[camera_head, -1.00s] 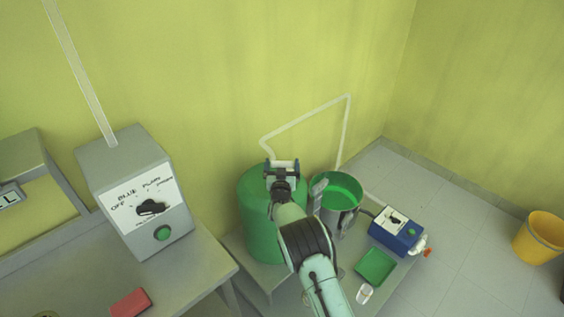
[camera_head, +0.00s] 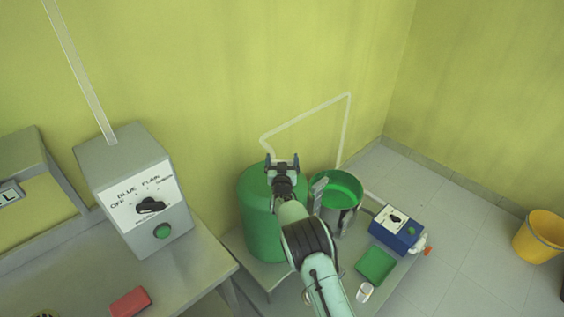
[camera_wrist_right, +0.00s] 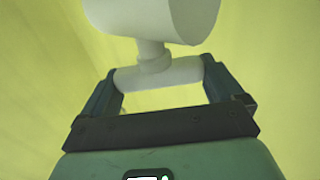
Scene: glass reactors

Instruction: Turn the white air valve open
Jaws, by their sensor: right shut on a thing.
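The white air valve shows in the right wrist view as a white crossbar handle (camera_wrist_right: 158,75) on a short stem, joined to a thick white pipe (camera_wrist_right: 150,14). My right gripper (camera_wrist_right: 160,82) has one finger at each end of the handle and is shut on it. In the head view my right gripper (camera_head: 282,161) is above the green drum (camera_head: 260,222), at the lower end of the thin white pipe (camera_head: 305,117) on the wall. The valve itself is hard to make out there behind the gripper. My left gripper is not in view.
A green-topped vessel (camera_head: 338,190) stands close right of my right arm. A blue box (camera_head: 398,236), a green tray (camera_head: 376,265) and a small white cup (camera_head: 364,292) are further right. A grey control box (camera_head: 135,190) and a red block (camera_head: 130,302) are on the left table.

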